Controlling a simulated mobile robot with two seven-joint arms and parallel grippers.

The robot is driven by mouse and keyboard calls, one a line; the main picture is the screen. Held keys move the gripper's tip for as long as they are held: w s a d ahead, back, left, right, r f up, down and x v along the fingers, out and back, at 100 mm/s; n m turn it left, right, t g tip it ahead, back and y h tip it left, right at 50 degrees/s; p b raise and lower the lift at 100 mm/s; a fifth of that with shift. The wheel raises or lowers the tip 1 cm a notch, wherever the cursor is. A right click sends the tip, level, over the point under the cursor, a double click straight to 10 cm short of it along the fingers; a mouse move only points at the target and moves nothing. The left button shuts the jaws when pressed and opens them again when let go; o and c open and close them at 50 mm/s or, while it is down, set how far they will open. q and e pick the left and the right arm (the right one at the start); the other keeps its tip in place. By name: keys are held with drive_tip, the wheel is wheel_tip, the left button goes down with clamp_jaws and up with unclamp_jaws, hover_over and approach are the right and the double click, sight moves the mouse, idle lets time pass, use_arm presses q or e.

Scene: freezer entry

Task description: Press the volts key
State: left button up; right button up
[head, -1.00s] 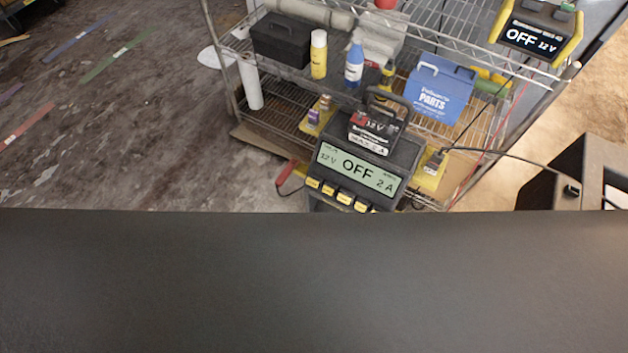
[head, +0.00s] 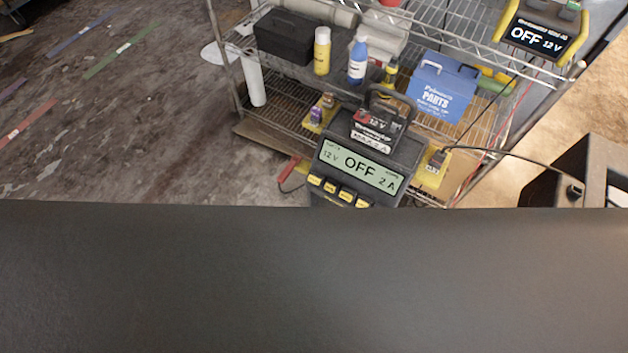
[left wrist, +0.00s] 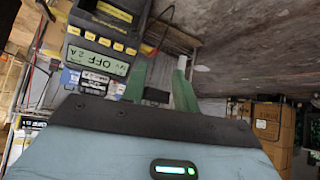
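A dark battery charger (head: 404,150) with a carry handle stands in front of the wire shelf in the head view. Its pale green display (head: 360,166) reads 12 V, OFF, 2 A. A row of small yellow keys (head: 330,187) runs below the display; their labels are too small to read. In the left wrist view the charger's display (left wrist: 95,57) and yellow keys (left wrist: 104,42) appear upside down. My left gripper (left wrist: 159,88) shows two greenish fingers standing apart with nothing between them, to the right of the charger. My right gripper is in neither view.
A wire shelf (head: 290,70) holds a blue parts box (head: 440,88), a black toolbox (head: 290,38) and bottles. A yellow-framed unit (head: 538,35) reads OFF 12 V. A cable runs right from the charger. A dark surface fills the lower head view. Floor at left is open.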

use_arm(q)
clamp_jaws()
drive_tip(key=shift+s, duration=0.1)
idle(1.2)
